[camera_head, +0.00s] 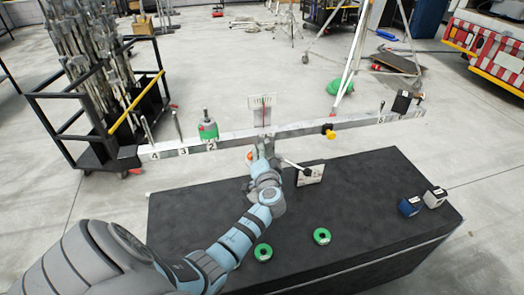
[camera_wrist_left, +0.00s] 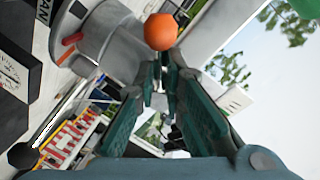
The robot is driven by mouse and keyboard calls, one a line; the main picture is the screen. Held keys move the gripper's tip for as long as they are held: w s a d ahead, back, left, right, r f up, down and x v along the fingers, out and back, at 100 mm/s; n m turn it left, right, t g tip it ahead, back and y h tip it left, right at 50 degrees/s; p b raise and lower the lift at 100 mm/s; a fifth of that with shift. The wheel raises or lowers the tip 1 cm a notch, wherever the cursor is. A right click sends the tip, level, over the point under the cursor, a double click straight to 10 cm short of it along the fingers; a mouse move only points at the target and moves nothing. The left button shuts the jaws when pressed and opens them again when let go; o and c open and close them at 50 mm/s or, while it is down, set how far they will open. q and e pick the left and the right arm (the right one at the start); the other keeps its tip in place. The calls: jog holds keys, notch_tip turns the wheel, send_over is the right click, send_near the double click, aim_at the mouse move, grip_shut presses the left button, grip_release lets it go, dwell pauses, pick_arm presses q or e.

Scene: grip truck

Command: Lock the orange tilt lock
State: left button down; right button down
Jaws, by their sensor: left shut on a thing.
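The orange tilt lock (camera_head: 249,155) shows as a small orange knob just below the middle of the long grey beam (camera_head: 290,130). In the left wrist view it is a round orange knob (camera_wrist_left: 160,31) at the tips of my fingers. My left gripper (camera_head: 263,150) reaches over the black table to the beam's centre. In the wrist view its green fingers (camera_wrist_left: 168,75) are close together and shut on the tilt lock; the exact contact is hard to see. A scale plate with a red pointer (camera_head: 262,103) stands above the beam's centre. My right gripper is out of view.
A green weight (camera_head: 208,130) sits on the beam's left side and a black block (camera_head: 402,102) near its right end. A rod rack (camera_head: 100,90) stands left.

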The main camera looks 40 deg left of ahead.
pick_arm(q)
jog(key=r+m+p, duration=0.1)
jog(key=m, duration=0.2)
jog(key=shift+r+g+p, duration=0.35)
jog(key=shift+g+p, duration=0.05)
jog(key=shift+r+m+g+y+p, duration=0.2)
jog(key=shift+m+p, duration=0.15)
jog(key=shift+m, duration=0.35)
jog(key=shift+r+m+g+y+p, duration=0.2)
jog(key=shift+m+p, duration=0.15)
jog(key=shift+m, duration=0.35)
jog(key=shift+a, duration=0.1)
jog(key=c, duration=1.8)
grip_release()
jog(key=shift+f, duration=0.1)
jog(key=shift+o, duration=0.6)
jog(key=shift+f, duration=0.1)
